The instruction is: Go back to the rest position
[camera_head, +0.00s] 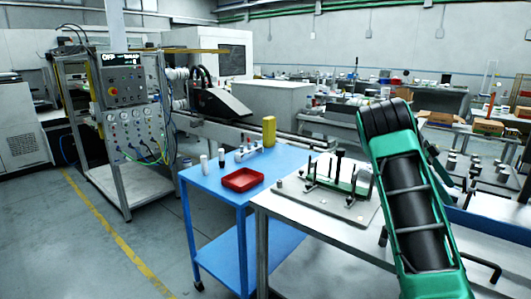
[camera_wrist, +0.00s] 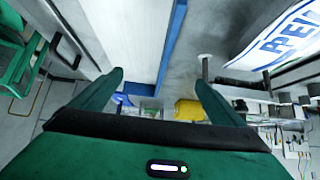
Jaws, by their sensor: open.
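My gripper (camera_wrist: 158,78) shows in the wrist view with its two green fingers spread apart and nothing between them. It is not clearly visible in the head view, where my green and black arm fills the right side in front of the bench. The label magazine (camera_head: 340,172), a fixture with black posts and a green part, stands on a plate on the grey bench (camera_head: 285,205). My arm is close to its right side in the picture. Whether the arm touches anything there cannot be told.
A blue cart (camera_head: 212,188) adjoins the bench on the left, with a red tray (camera_head: 243,179), a yellow container (camera_head: 269,131) and small bottles on it. A control panel rack (camera_head: 127,105) stands behind. Several grey cylinders stand at the right. Floor at the lower left is clear.

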